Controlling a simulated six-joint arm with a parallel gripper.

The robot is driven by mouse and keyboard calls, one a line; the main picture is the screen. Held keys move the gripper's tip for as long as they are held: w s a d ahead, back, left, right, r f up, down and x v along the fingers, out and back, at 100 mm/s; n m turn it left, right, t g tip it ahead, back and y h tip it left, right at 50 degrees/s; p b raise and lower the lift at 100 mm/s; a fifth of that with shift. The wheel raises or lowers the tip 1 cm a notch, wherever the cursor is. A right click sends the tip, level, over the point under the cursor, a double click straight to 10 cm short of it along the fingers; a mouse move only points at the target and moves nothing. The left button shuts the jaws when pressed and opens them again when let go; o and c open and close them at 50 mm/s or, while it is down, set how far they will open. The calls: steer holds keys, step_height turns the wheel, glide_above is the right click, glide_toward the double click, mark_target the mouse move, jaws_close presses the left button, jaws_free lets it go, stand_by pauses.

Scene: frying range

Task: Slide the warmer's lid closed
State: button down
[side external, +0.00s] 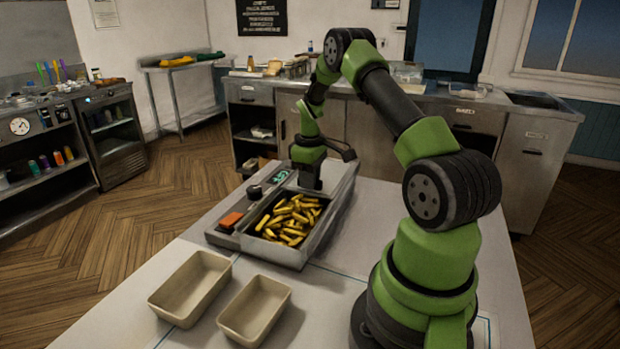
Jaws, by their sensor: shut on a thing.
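The warmer (284,256) is a long grey metal box on the light table, its front bay uncovered and full of yellow fries (290,219). Its lid (335,181) appears as the flat grey part over the back end, behind the fries. My gripper (309,184) points down at the lid's front part, just behind the fries. It is shut on the lid, though the fingertips and the exact grip point are hard to make out. The dark gripper body hides part of the lid.
Two empty beige trays (190,287) (254,310) stand in front of the warmer. An orange block (231,220) and a dark knob (254,192) sit along the warmer's left side. The table's right part holds my base.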

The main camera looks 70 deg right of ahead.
steer(key=a, duration=1.8)
steer(key=shift+a, duration=0.25)
steer(key=c, duration=1)
jaws_free()
steer(key=shift+c, duration=0.2)
step_height(320, 180, up, 10)
steer(key=s+a+r+m+t+y, duration=0.2)
steer(key=s+a+r+m+t, duration=0.2)
steer(key=s+a+r+t, duration=0.3)
steer(key=s+a+r, duration=0.4)
steer(key=s+r, duration=0.2)
steer(key=r, duration=0.1)
steer(key=shift+a+r, duration=0.15)
steer(key=shift+a, duration=0.1)
